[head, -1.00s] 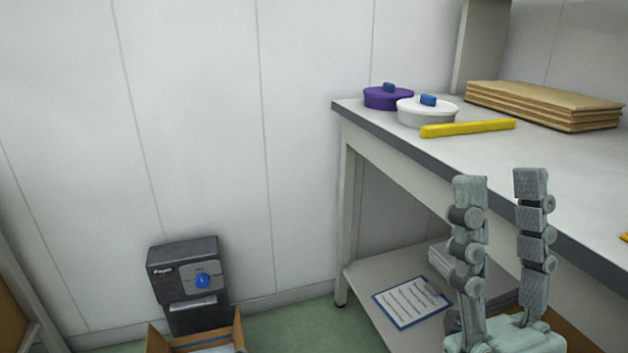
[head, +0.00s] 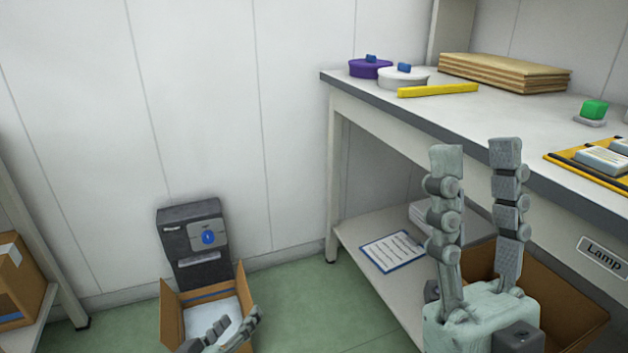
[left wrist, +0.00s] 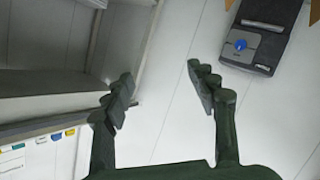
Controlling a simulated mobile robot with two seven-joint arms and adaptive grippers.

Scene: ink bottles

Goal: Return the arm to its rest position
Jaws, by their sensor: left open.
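My left gripper (head: 238,319) shows at the bottom edge of the head view, in front of the open cardboard box. Its grey fingers are apart with nothing between them. In the left wrist view the same gripper (left wrist: 160,78) is open and empty, with pale wall panels behind it. My right gripper (head: 475,150) points upward in front of the workbench, its two fingers parallel, apart and empty. No ink bottle can be made out for certain.
The workbench (head: 395,113) holds a purple pot (head: 370,69), a white pot (head: 403,78), a yellow bar (head: 438,90), stacked boards (head: 505,72) and a green block (head: 594,109). A dark machine (head: 193,240) stands behind the cardboard box (head: 172,312). Green floor (head: 295,300) is clear between box and bench.

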